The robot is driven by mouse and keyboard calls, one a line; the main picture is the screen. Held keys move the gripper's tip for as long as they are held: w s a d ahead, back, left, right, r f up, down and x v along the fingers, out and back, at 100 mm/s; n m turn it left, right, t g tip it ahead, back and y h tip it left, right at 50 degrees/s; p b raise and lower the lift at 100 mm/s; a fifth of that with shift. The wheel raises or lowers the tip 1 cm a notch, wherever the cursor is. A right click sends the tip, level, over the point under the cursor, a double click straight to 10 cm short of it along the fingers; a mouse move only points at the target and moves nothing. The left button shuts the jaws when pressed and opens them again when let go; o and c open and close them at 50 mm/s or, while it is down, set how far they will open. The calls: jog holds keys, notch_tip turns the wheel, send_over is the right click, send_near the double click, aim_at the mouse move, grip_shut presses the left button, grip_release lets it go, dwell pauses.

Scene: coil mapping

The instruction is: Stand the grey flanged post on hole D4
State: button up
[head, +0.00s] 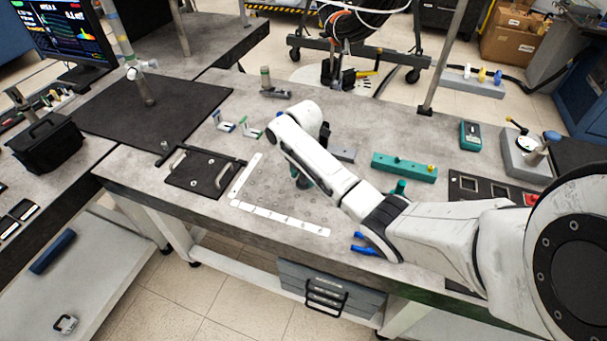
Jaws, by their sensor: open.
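The hole grid lies on the grey bench top between two white label strips, one along the left (247,176) and one along the front (281,218). The holes are faint and the labels too small to read, so I cannot pick out D4. A grey upright piece (265,79) with a green band stands at the back of the bench, beside a short grey piece lying down. I cannot tell whether it is the flanged post. My white arm reaches over the grid from the right.
A black plate with handles (205,172) lies left of the grid. A teal block (404,167) and a teal post (399,187) stand to the right. Small white-and-green brackets (249,128) lie behind the grid. A dark object (301,180) shows partly beneath my arm.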

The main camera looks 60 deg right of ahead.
jog(key=shift+r, duration=0.1)
notch_tip(320, 180, up, 11)
jog(key=shift+f, duration=0.2)
dwell(0.4)
jog(key=a+f+m, duration=0.1)
jog(key=a, duration=0.3)
jog(key=w+a+f+m, duration=0.1)
jog(key=a+f, duration=0.1)
jog(key=a, duration=0.3)
jog(key=a+f+m+t+y, duration=0.1)
jog(key=a+f, duration=0.1)
jog(key=a, duration=0.2)
jog(key=shift+w+a+f+m, duration=0.15)
jog(key=shift+a+m, duration=0.15)
jog(key=s+a+f+m, duration=0.3)
jog(key=s+a+m, duration=0.1)
jog(key=s+a, duration=0.25)
jog(key=s+a+f+m, duration=0.3)
jog(key=s+a+m, duration=0.15)
jog(key=a, duration=0.35)
jog(key=s+r+m+h, duration=0.1)
jog(key=s+m, duration=0.4)
jog(key=s, duration=0.6)
jog(key=shift+b, duration=0.4)
